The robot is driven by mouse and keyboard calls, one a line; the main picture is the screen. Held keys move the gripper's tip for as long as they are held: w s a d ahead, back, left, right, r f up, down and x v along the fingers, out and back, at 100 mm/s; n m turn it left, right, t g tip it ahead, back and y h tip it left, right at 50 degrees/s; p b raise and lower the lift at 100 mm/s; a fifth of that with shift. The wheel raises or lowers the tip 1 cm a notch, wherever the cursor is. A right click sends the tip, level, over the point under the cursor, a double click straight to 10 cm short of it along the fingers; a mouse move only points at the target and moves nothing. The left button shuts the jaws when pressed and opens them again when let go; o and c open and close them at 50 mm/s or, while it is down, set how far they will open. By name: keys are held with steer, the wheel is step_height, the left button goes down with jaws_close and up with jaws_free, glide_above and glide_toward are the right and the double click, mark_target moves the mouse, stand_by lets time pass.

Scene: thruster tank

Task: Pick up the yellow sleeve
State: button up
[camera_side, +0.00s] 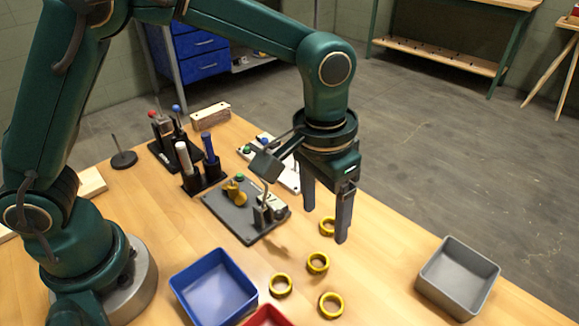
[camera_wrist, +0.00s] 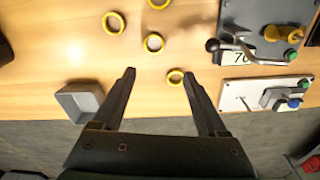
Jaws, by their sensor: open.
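Several yellow sleeves lie on the wooden table as short rings. One yellow sleeve (camera_side: 320,232) appears between my fingertips in the side view. The same sleeve seems to show in the wrist view (camera_wrist: 170,82), close to the right fingertip. Another sleeve (camera_side: 311,268) lies nearer the camera, with a third (camera_side: 274,291) to its left and one more (camera_side: 323,311) at the front. My gripper (camera_side: 326,225) points down, open and empty; it also shows in the wrist view (camera_wrist: 159,75). I cannot tell how far the fingertips are above the table.
A dark fixture plate (camera_side: 228,222) with a lever and a yellow part stands left of the gripper. A white plate (camera_side: 285,180) lies behind it. A blue bin (camera_side: 196,307) stands at the front, a red bin (camera_side: 268,318) beside it, and a grey bin (camera_side: 432,287) at right.

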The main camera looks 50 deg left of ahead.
mark_target(318, 265)
steer(key=shift+m+g, duration=0.3)
steer(key=shift+g, duration=0.1)
steer(key=f, duration=0.2)
steer(key=s+f, duration=0.1)
steer(key=f, duration=0.1)
steer(key=d+f, duration=0.1)
steer(key=f, duration=0.1)
steer(key=shift+s+f, duration=0.25)
steer(key=shift+s, duration=0.05)
steer(key=shift+f, duration=0.7)
jaws_close()
